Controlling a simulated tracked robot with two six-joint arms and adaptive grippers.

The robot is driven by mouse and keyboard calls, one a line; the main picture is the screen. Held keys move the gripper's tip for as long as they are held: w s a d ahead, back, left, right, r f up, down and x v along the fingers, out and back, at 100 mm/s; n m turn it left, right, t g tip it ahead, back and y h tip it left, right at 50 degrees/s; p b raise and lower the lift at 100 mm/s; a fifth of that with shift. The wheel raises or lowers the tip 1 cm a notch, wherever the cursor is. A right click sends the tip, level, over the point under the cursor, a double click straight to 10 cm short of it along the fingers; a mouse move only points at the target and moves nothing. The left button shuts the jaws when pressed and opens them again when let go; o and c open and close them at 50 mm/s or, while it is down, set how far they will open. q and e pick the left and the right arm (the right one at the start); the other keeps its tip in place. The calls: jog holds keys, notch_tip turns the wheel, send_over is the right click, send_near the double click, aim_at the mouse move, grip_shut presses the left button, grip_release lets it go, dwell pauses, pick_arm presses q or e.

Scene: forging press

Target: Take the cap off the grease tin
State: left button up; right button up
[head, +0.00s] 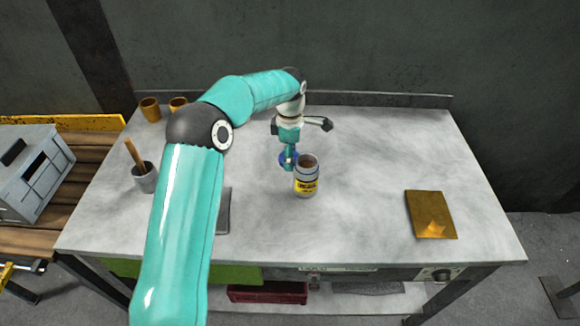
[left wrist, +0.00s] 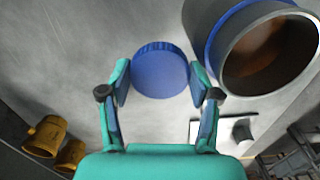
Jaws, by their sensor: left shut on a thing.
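The grease tin (head: 306,184) stands upright and open on the grey bench, white with a yellow label and brown grease inside. Its open mouth also shows in the left wrist view (left wrist: 265,52) at the upper right. The blue cap (left wrist: 160,72) is off the tin, between the fingers of my left gripper (left wrist: 160,82), which is shut on it. In the head view my left gripper (head: 289,160) and the cap are just left of the tin, the cap partly hidden. I cannot tell whether the cap touches the bench. My right gripper is not in view.
A brass-coloured plate (head: 431,214) lies at the right of the bench. A grey pot with a wooden handle (head: 145,178) and two ochre cups (head: 150,108) stand at the left. A dark flat piece (head: 224,212) lies beside my arm.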

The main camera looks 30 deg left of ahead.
aim_at(290, 173)
pick_arm(q)
jog(key=shift+f, duration=2.3)
jog(key=shift+f, duration=0.1)
jog(key=o, duration=1.3)
notch_tip(290, 173, up, 11)
jog(key=shift+r, duration=0.55)
